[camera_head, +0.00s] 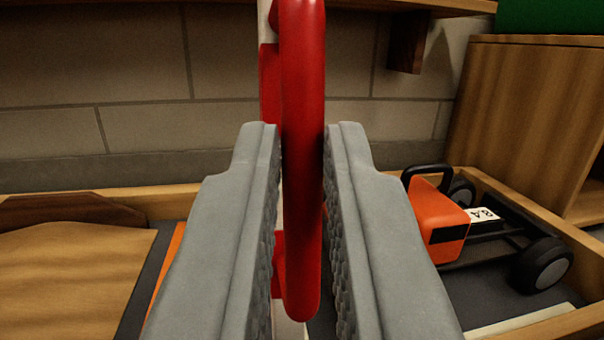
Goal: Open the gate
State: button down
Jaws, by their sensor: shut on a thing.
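My gripper (300,215) fills the lower middle of the view, with one grey ridged finger on each side of a red handle (302,70). Behind the handle is a narrow white upright post (266,22) with red mounts. This seems to be part of the gate, but the rest of the gate is hidden behind the handle and my fingers.
An orange and black racecar (436,220) stands on a dark floor at right, inside a low wooden border (545,215). A wooden cabinet (525,110) stands at far right. A wooden ramp or board (70,275) lies at left. A block wall (140,80) closes the back.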

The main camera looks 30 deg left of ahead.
jog(key=shift+s+f, duration=0.1)
dwell(0.3)
jog(key=c, duration=1.5)
grip_release()
jog(key=shift+o, duration=0.2)
jog(key=shift+d, duration=0.1)
